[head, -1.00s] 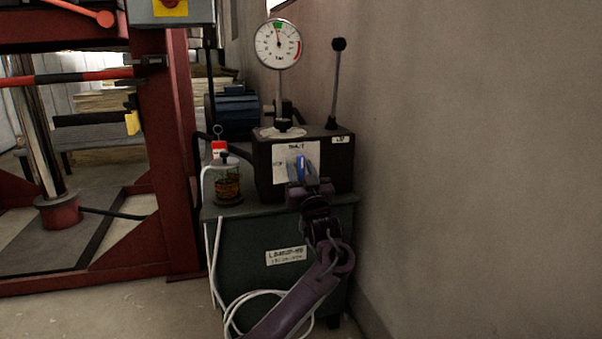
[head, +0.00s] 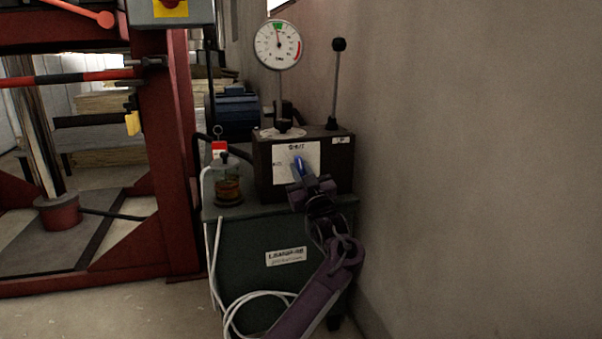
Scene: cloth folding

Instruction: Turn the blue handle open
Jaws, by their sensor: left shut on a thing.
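The blue handle (head: 299,163) is on the front face of a dark box, over a white paper label (head: 285,159). It appears tilted, with its upper end leaning left. My left gripper (head: 303,176) is at the handle, shut on it, and its fingers hide the handle's lower part. The arm reaches up to it from below. My right gripper is not in view.
The dark box (head: 343,165) stands on a green cabinet (head: 240,260), with a round gauge (head: 278,45) and a black-knobbed lever (head: 337,80) on top. A glass jar (head: 228,186) stands left of it. A bare wall (head: 470,150) is close on the right.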

